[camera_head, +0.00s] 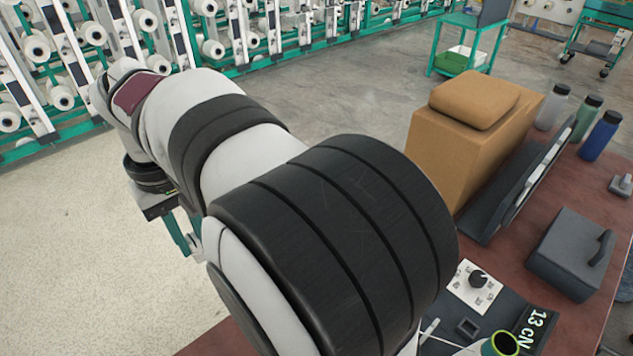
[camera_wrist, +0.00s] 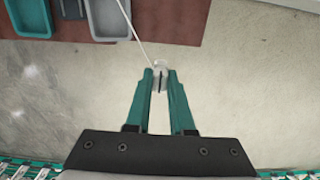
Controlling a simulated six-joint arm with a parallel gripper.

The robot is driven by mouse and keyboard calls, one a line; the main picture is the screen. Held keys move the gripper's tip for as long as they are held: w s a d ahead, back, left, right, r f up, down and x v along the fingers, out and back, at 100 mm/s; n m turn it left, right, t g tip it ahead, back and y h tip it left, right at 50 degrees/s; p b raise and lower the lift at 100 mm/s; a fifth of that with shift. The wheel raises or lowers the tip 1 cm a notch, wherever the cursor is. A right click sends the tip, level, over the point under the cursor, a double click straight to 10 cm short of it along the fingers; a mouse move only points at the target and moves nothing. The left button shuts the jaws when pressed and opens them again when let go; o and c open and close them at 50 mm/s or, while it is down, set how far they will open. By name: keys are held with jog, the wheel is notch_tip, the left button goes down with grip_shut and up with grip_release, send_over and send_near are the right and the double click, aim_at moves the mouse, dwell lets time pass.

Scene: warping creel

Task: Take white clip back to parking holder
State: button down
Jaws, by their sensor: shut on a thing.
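My gripper (camera_wrist: 160,76) has teal fingers shut on a small white clip (camera_wrist: 161,66) at their tips in the wrist view. A thin pale thread runs from the clip up and to the left. In the head view my gripper (camera_head: 186,240) hangs low beyond the table's left edge, over the pale floor, partly hidden by my arm. I cannot surely pick out the parking holder. A small square dark socket (camera_head: 467,327) sits on the dark panel at the lower right, and my arm hides the area beside it.
The reddish table (camera_head: 590,190) carries a brown box (camera_head: 452,140), several bottles (camera_head: 600,135), a grey block with a handle (camera_head: 570,255) and a dial plate (camera_head: 474,285). Trays (camera_wrist: 108,18) lie on the table in the wrist view. The creel with bobbins (camera_head: 90,35) stands behind.

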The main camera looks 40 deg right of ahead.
jog(key=s+d, duration=3.5)
jog(key=d, duration=0.1)
jog(key=shift+s, duration=0.3)
jog(key=shift+f, duration=11.05)
jog(key=shift+f, duration=0.55)
